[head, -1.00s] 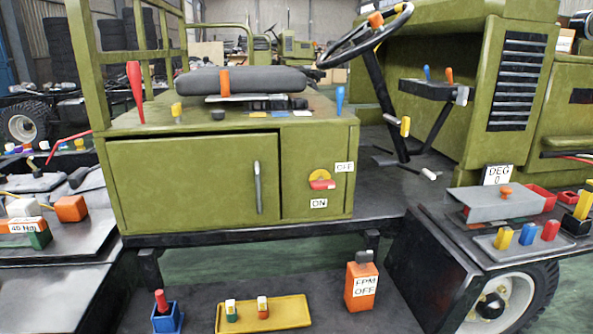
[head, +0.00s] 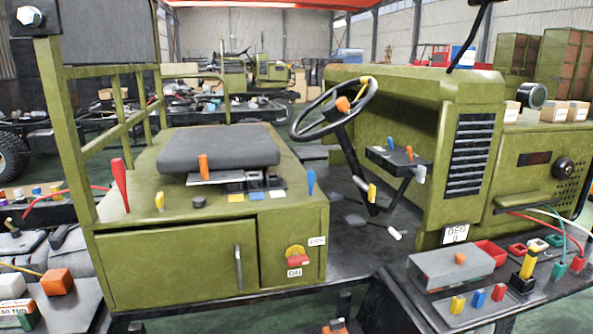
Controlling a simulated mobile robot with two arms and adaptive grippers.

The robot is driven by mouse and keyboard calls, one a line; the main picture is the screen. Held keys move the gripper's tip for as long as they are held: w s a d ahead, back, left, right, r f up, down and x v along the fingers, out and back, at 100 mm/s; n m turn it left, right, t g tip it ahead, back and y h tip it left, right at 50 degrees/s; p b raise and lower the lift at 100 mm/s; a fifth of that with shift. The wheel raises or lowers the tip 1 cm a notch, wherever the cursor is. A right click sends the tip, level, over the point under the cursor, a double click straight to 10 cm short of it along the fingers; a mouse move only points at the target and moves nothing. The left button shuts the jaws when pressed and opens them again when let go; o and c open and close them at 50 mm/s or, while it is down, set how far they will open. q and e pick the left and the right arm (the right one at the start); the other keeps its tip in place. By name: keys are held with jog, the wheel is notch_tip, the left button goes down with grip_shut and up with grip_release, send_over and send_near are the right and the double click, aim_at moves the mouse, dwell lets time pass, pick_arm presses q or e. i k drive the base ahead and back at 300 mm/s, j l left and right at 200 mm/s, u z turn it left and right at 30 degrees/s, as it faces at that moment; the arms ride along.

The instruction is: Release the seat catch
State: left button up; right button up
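The dark grey seat (head: 218,148) lies flat on the green seat box (head: 150,207) in the head view. An upright orange handle (head: 203,167) stands at the seat's front edge, above a pale plate; it looks like the seat catch. A red lever (head: 120,184) stands at the box's left corner and a blue lever (head: 311,182) at its right. A yellow knob (head: 159,201) and a black knob (head: 199,202) are on the box top. Neither of my grippers is in view.
The steering wheel (head: 334,107) and its column stand right of the seat. Green rails (head: 112,140) rise on the left. A grey box (head: 450,267) and small coloured parts sit on the right fender. The cabinet door (head: 170,266) is closed.

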aim_at(310, 175)
jog(key=j+u, duration=0.1)
jog(key=j, duration=0.3)
jog(key=i+j+u, duration=0.1)
jog(key=j, duration=0.3)
jog(key=i+j+u, duration=0.1)
jog(key=j, duration=0.35)
